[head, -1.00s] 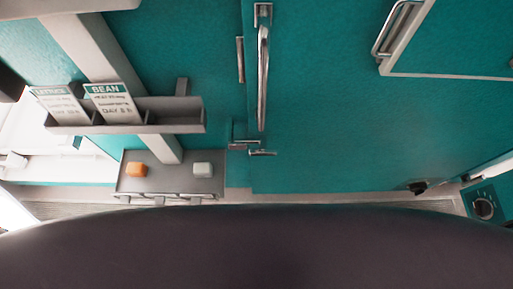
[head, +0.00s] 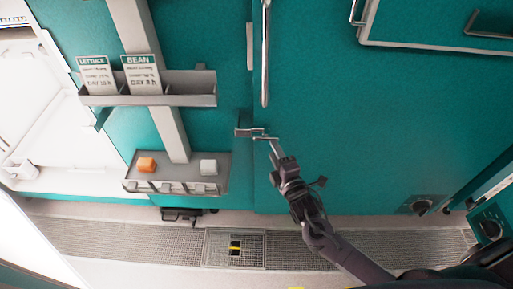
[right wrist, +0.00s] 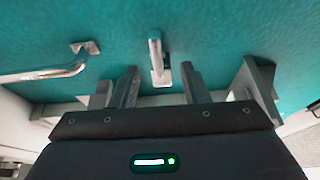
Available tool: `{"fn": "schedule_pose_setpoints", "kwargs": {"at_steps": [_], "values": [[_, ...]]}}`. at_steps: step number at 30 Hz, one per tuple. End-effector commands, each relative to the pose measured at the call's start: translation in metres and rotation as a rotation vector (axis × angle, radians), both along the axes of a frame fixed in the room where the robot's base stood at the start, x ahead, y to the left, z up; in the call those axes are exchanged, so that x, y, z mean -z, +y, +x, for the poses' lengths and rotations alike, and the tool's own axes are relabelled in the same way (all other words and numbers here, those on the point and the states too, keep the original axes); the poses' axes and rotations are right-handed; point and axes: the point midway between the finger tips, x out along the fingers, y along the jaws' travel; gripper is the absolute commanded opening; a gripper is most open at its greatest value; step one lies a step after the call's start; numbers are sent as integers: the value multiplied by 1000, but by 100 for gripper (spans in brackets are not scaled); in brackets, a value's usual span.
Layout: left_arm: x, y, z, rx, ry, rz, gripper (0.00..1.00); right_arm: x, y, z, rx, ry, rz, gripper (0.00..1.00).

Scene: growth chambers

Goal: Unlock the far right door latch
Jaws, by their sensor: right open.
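A small metal latch (head: 262,138) sits on the teal door near its left edge, below the long vertical door handle (head: 265,55). My right gripper (head: 277,154) points up at the latch from just below it. In the right wrist view a metal latch lever (right wrist: 156,50) shows in line with the gap between the open, empty fingers of my right gripper (right wrist: 158,80). Its lower end is at about the level of the fingertips; I cannot tell whether they touch. My left gripper is not in view.
A shelf holder (head: 190,98) with LETTUCE and BEAN cards hangs left of the door. A floor grate (head: 130,241) runs along the bottom. A bar handle (right wrist: 45,74) is at left in the wrist view.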

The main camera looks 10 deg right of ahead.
Motion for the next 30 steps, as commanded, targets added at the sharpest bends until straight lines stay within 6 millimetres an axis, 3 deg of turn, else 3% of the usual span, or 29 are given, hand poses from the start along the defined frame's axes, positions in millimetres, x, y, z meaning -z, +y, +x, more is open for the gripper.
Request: {"fn": "schedule_pose_setpoints", "kwargs": {"at_steps": [3, 8, 18, 28, 30], "values": [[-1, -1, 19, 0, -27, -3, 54, -7, 2, 6, -3, -20, -12, 41], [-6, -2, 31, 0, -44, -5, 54, -9, 5, 28, -2, -20, -11, 41], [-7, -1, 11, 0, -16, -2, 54, -7, 10, 73, -2, -16, -10, 41], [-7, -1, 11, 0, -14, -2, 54, -6, 11, 78, -3, -15, -9, 41], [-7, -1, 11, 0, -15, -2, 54, -6, 10, 78, -3, -15, -9, 35]]}}
